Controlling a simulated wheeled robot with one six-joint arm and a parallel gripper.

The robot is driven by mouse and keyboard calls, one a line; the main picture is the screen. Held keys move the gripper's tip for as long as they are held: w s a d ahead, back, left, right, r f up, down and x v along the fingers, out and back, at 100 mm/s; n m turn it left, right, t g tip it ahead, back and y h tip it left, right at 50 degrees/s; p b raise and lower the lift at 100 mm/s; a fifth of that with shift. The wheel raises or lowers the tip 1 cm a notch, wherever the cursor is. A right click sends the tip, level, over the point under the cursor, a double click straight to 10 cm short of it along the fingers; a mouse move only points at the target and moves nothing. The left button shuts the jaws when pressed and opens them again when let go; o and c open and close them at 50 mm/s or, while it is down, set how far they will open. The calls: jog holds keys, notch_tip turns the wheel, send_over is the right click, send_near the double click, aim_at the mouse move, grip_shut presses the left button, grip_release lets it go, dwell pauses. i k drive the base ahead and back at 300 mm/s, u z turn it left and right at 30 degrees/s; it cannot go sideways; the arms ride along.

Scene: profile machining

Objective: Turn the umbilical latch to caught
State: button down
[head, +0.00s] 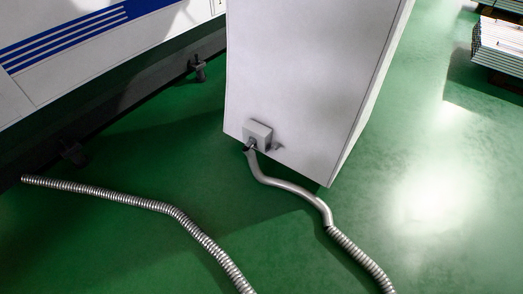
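A small grey box (257,133) is fixed low on the face of a white cabinet (300,80). A grey hose (290,186) meets the underside of the box at a dark fitting (250,147) and runs down to the right along the floor. A small dark piece (278,147) juts out at the right of the box; I cannot tell whether it is the latch or how it is turned. My gripper is not in view.
A ribbed metal conduit (175,212) crosses the green floor at lower left. A white machine with blue stripes (70,45) stands on feet at upper left. Stacked profiles (500,45) lie at upper right. The floor at right is clear.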

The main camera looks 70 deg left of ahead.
aim_at(276, 145)
jog(key=u, duration=0.9)
jog(key=i, duration=0.8)
jog(key=u, duration=0.8)
